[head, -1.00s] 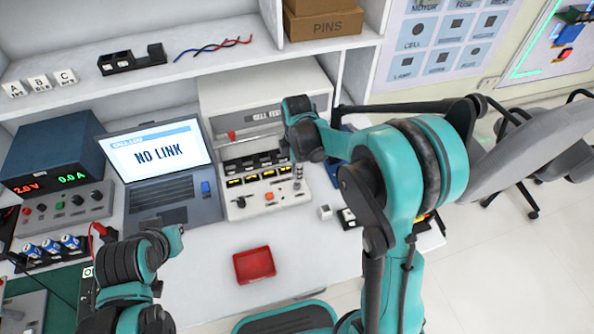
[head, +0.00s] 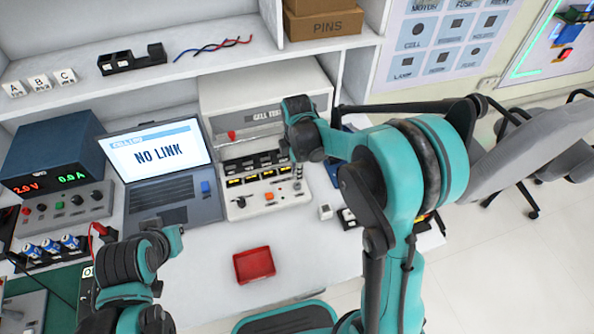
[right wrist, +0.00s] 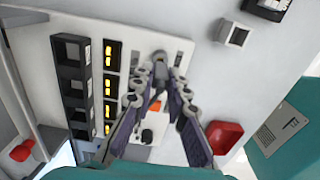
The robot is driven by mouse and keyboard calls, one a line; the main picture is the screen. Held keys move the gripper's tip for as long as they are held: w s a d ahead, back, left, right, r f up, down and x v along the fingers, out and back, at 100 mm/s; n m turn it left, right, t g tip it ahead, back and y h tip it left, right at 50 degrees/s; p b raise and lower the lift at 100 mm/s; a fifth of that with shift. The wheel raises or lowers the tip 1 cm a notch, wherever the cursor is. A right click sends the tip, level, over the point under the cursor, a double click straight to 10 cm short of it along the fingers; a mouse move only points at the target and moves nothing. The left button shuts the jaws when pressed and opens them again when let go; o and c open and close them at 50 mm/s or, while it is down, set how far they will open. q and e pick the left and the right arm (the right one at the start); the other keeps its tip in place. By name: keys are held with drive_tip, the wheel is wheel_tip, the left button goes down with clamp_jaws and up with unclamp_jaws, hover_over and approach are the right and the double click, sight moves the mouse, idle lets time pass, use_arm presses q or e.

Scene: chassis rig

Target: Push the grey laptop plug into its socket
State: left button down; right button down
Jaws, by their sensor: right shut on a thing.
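My right gripper (head: 297,184) is at the right front of the white cell tester (head: 262,92). In the right wrist view its fingers (right wrist: 160,72) are closed together on a small grey piece (right wrist: 160,57), which looks like the grey plug. The piece is over or against the tester's white front panel (right wrist: 178,47); I cannot tell whether it is seated. Any socket beneath it is hidden. The laptop (head: 160,160) is open left of the tester, and its screen reads NO LINK. My left arm shows at lower left, but its gripper cannot be made out.
A red tray (head: 254,266) lies on the white bench in front. A small white block (head: 325,211) sits right of the tester. The blue power supply (head: 52,150) stands at the left. A shelf (head: 190,75) runs above. The bench around the tray is clear.

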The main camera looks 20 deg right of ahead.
drive_tip(key=shift+f+b, duration=1)
drive_tip(key=shift+f, duration=0.35)
drive_tip(key=c, duration=1.4)
unclamp_jaws()
wheel_tip(320, 180, up, 12)
drive_tip(key=shift+r, duration=0.1)
drive_tip(key=s+d+m+t, duration=0.1)
drive_tip(key=s+m+t, duration=0.1)
drive_tip(key=s+m, duration=0.3)
drive_tip(key=s+d+m+t, duration=0.1)
drive_tip(key=s+m+t, duration=0.1)
drive_tip(key=s+m, duration=0.4)
drive_tip(key=s+m+t, duration=0.3)
drive_tip(key=s+m, duration=0.3)
drive_tip(key=m, duration=0.1)
drive_tip(key=shift+d, duration=0.4)
